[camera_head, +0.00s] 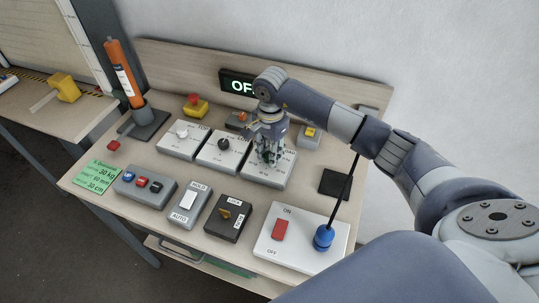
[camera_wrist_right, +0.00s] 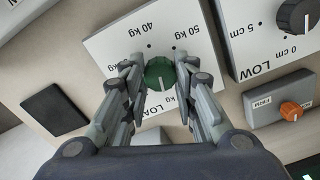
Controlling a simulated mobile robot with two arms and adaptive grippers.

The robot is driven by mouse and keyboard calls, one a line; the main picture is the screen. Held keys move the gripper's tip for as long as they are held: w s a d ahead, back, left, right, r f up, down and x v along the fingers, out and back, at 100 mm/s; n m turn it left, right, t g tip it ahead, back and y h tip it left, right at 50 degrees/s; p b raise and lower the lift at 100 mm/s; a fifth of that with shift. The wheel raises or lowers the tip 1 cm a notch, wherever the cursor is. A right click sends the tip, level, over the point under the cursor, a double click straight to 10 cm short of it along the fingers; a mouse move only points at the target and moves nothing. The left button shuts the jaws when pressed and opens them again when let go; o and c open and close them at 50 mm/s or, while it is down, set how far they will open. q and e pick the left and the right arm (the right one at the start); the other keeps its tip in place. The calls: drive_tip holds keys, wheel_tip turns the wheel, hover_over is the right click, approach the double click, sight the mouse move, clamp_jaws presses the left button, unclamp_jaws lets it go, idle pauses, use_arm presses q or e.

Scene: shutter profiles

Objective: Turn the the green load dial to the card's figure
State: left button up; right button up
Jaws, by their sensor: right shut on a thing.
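The green load dial (camera_wrist_right: 160,72) sits on a white plate (camera_wrist_right: 105,40) marked 40 kg and 50 kg; other figures are partly hidden by my fingers. A white pointer line on the dial points toward the bottom of the right wrist view, and the figure it meets cannot be told. My right gripper (camera_wrist_right: 160,82) is shut on the dial, one finger at each side. In the head view my right gripper (camera_head: 268,150) is over the rightmost white dial box (camera_head: 262,175) and hides the dial. The green card (camera_head: 95,178) lies at the table's left, and its top figure seems to read 30 kg. My left gripper is not in view.
Two similar boxes, with a white knob (camera_head: 182,134) and a black knob (camera_head: 223,143), stand to the left. A display (camera_head: 236,84) stands behind. Switch boxes, a red rocker plate (camera_head: 302,240) and a blue-based lever (camera_head: 323,238) are in front. A black pad (camera_head: 335,184) is at right.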

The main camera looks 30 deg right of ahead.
drive_tip(key=m+b, duration=0.3)
drive_tip(key=m, duration=0.2)
drive_tip(key=shift+f, duration=0.1)
drive_tip(key=m+b, duration=0.2)
drive_tip(key=m, duration=0.4)
drive_tip(key=shift+b, duration=0.3)
drive_tip(key=m+b, duration=0.1)
drive_tip(key=m, duration=0.4)
drive_tip(key=shift+b, duration=0.35)
drive_tip(key=m, duration=0.5)
drive_tip(key=shift+b, duration=0.4)
drive_tip(key=o, duration=1.1)
drive_tip(key=r, duration=1.2)
drive_tip(key=shift+a+r, duration=0.15)
drive_tip(key=shift+a, duration=0.05)
